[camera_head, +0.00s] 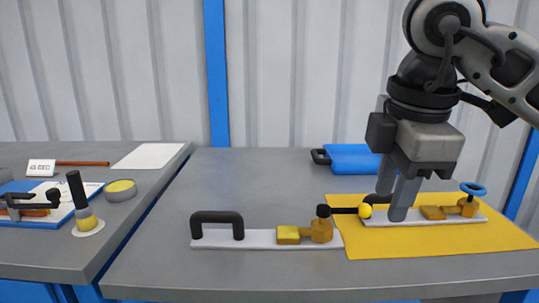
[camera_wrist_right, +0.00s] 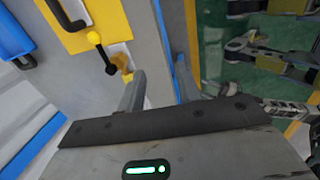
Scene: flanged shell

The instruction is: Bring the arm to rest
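My right gripper (camera_head: 390,203) comes down from the upper right in the head view, over the yellow mat (camera_head: 490,235). Its two fingers stand apart, and the wrist view (camera_wrist_right: 158,92) shows a gap with nothing held between them. In the head view its fingers overlap the left part of a white plate (camera_head: 440,217) that carries a brass valve (camera_head: 460,208) with a blue handwheel (camera_head: 473,188). A yellow ball (camera_head: 365,211) on a black rod shows just left of the fingers; contact cannot be told. My left gripper is not in view.
A second white plate (camera_head: 262,240) with a black handle (camera_head: 217,218) and brass valve (camera_head: 321,231) lies at the table front. A blue tray (camera_head: 352,157) is behind. The left table holds a clipboard (camera_head: 30,218), tin (camera_head: 120,190) and paper (camera_head: 149,155). The table's middle back is clear.

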